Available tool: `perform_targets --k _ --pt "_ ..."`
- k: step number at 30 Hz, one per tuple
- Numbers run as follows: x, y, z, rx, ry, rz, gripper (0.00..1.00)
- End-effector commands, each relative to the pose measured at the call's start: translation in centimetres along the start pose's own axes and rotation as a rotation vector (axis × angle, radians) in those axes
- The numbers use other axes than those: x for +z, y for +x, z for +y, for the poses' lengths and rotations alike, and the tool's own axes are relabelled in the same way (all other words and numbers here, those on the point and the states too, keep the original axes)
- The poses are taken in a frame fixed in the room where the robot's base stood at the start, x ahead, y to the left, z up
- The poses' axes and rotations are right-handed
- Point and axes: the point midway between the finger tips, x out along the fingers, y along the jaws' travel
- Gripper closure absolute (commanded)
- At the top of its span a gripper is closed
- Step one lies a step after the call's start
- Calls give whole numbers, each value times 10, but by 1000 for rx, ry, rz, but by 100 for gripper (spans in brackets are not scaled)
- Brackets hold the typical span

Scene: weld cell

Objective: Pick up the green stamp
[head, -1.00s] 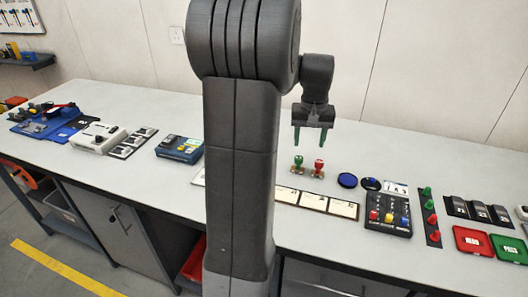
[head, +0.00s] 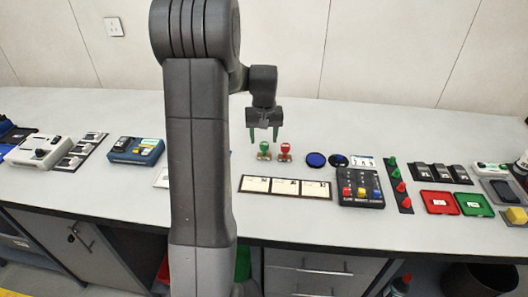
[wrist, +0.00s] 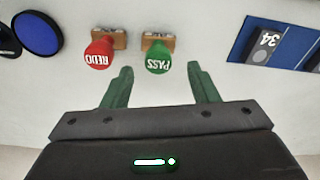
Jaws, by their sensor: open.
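The green stamp (head: 264,148) stands upright on the bench, just left of the red stamp (head: 285,149). In the wrist view the green stamp (wrist: 158,58) is marked PASS and has a wooden base; the red stamp (wrist: 100,52) beside it is marked REDO. My gripper (head: 264,140) is above the bench near the green stamp. In the wrist view its green fingers (wrist: 158,80) are apart with nothing between them, and the green stamp shows beyond the fingertips, roughly between their lines. No contact is visible.
A blue round pad (head: 316,160) lies right of the stamps. A strip of white cards (head: 285,186) lies in front, with a dark button box (head: 360,188) to its right. A blue device (head: 136,150) is at left. My arm column hides part of the bench.

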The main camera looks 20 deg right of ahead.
Motion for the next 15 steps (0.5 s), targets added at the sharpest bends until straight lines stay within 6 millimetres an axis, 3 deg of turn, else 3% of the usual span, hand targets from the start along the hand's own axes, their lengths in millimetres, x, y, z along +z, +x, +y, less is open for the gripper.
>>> perform_targets --k 7,15 --pt "5 36 2 -1 0 -4 46" --pt "4 44 2 0 0 -1 46"
